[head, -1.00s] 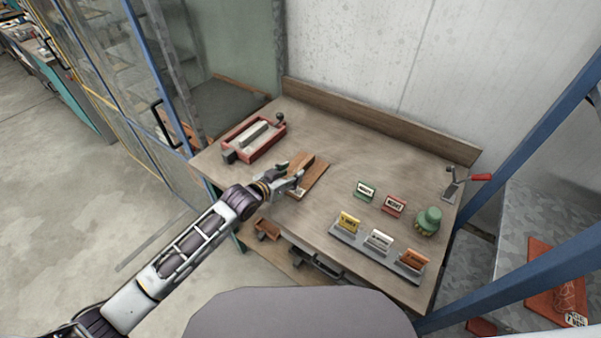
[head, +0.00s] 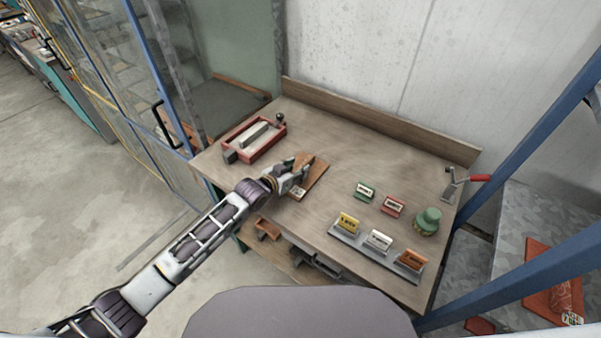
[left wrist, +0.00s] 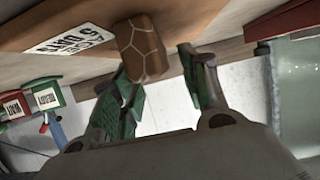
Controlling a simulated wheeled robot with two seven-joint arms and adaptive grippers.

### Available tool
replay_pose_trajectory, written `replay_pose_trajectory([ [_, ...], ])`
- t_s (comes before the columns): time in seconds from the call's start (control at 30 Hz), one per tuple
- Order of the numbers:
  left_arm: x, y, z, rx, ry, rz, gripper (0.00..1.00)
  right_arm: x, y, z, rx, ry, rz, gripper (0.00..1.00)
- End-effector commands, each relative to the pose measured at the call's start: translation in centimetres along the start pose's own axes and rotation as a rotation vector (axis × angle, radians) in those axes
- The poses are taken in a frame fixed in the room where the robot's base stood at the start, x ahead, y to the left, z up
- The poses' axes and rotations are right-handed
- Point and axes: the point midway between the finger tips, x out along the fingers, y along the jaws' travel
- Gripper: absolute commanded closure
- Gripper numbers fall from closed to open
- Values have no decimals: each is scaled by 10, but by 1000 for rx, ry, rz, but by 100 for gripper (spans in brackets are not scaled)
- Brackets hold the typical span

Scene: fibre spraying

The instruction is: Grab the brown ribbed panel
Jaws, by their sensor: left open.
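The brown panel (head: 317,178) lies on the wooden workbench, left of its middle. My left gripper (head: 302,174) is over its left part and hides some of it. In the left wrist view, the brown panel surface (left wrist: 185,18) fills the top and carries a white label with black print. A brown block with pale lines (left wrist: 142,48) stands out from it. My open left gripper (left wrist: 165,68) has green-padded fingers on either side of the block's end. Contact between fingers and block cannot be told. My right gripper is not in view.
A red-framed tray (head: 254,138) is at the bench's back left. Green (head: 365,191) and red (head: 393,206) signs, a green knobbed object (head: 428,222) and a grey rack (head: 375,252) with yellow, white and orange signs stand on the right. The back middle is clear.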

Motion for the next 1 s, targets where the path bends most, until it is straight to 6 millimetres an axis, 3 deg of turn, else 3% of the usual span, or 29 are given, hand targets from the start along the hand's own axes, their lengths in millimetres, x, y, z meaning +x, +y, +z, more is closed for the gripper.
replay_pose_trajectory([
  [0.67,8,0,0,1,0,-1,55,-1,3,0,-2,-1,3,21],
  [1.0,8,0,0,1,0,-1,99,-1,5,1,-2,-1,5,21],
])
